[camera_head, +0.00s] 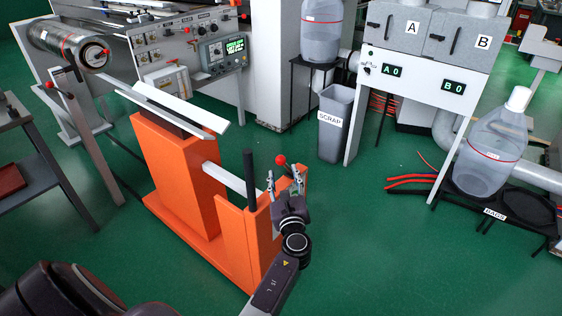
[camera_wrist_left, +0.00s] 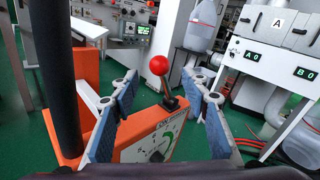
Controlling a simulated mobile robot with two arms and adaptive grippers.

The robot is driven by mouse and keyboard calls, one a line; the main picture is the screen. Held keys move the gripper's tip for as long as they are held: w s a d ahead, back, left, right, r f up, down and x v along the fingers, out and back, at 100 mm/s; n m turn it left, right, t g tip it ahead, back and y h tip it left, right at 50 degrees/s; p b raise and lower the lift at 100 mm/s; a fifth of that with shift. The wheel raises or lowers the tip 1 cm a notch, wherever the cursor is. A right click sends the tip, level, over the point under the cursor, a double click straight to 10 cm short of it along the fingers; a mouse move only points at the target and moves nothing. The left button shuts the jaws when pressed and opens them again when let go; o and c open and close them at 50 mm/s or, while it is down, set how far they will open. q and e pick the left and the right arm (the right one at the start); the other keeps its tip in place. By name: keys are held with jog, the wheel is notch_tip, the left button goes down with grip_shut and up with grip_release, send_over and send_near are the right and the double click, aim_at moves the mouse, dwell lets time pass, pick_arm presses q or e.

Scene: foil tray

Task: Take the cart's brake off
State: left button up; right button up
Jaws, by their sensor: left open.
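The cart (camera_head: 183,185) is an orange frame with a pale V-shaped top. Its brake lever has a red ball knob (camera_head: 281,160), which also shows in the left wrist view (camera_wrist_left: 159,65). There the lever's short dark stem (camera_wrist_left: 170,101) leans left toward the knob, above a panel with a dial (camera_wrist_left: 150,144). My left gripper (camera_head: 283,173) is open and empty. In its wrist view, its blue-padded fingers stand either side of the knob and stem, with gaps on both sides. My right gripper is not in view.
A black upright post (camera_head: 250,181) stands on the cart just left of the lever and close to my left gripper. A grey scrap bin (camera_head: 335,125) and a bag stand (camera_head: 495,205) are farther right. Green floor between them and the cart is clear.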

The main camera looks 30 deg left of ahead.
aim_at(281, 164)
pick_arm(q)
jog(key=x, duration=0.7)
jog(key=shift+w+a, duration=0.15)
jog(key=shift+f, duration=0.1)
grip_shut()
